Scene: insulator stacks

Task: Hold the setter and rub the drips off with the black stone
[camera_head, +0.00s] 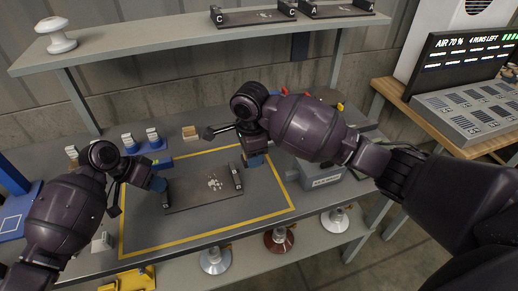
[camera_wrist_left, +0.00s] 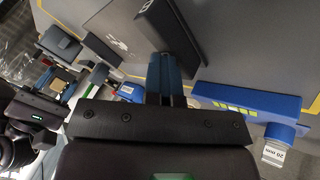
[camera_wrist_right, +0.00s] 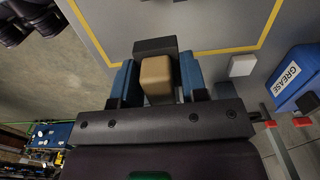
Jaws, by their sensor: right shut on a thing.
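The setter (camera_head: 208,190) is a dark flat plate with black end rails and a white patch of drips (camera_head: 215,183), lying inside the yellow outline. In the left wrist view its drips show (camera_wrist_left: 118,45). My left gripper (camera_head: 158,184) is at the setter's left end; its blue fingers (camera_wrist_left: 166,78) are close together against the black end rail (camera_wrist_left: 168,32). My right gripper (camera_head: 255,160) is beside the setter's right rail. In the right wrist view it is shut on a tan block (camera_wrist_right: 156,78) with the black stone (camera_wrist_right: 155,46) at its far end.
A grey bench (camera_head: 180,221) carries the yellow outline (camera_head: 270,220). A grey box (camera_head: 325,178) stands to the right, and a blue GREASE container (camera_wrist_right: 295,78) shows in the right wrist view. Small blue-based items (camera_head: 140,141) stand behind. A shelf (camera_head: 150,45) runs above.

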